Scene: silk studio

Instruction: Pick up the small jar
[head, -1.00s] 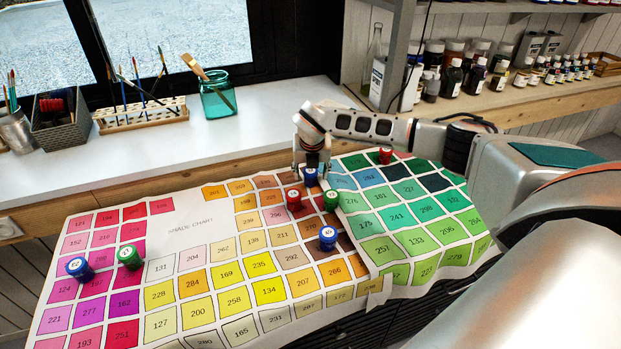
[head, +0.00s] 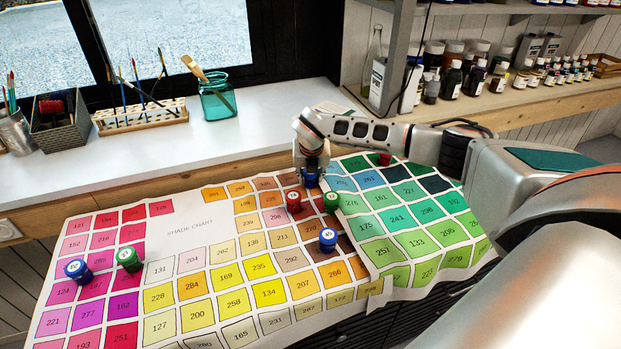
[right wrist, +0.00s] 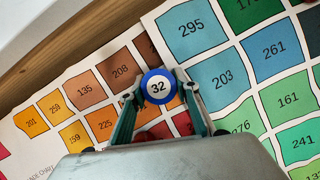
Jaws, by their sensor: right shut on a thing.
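My right gripper (head: 311,176) points down at the back of the shade chart, near the seam between the orange and blue-green patches. It is shut on a small blue jar (right wrist: 157,87) with a white lid marked 32, which sits between its two fingers in the right wrist view. In the head view only a bit of that blue jar (head: 311,182) shows under the fingers. I cannot tell whether it touches the chart. My left gripper is not in view.
A red jar (head: 293,201) and a green jar (head: 331,202) stand close in front of the gripper. A blue jar (head: 327,240) is nearer, another red jar (head: 385,158) behind right. A blue jar (head: 77,270) and green jar (head: 128,259) stand left. The shade chart (head: 190,226) has free room between.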

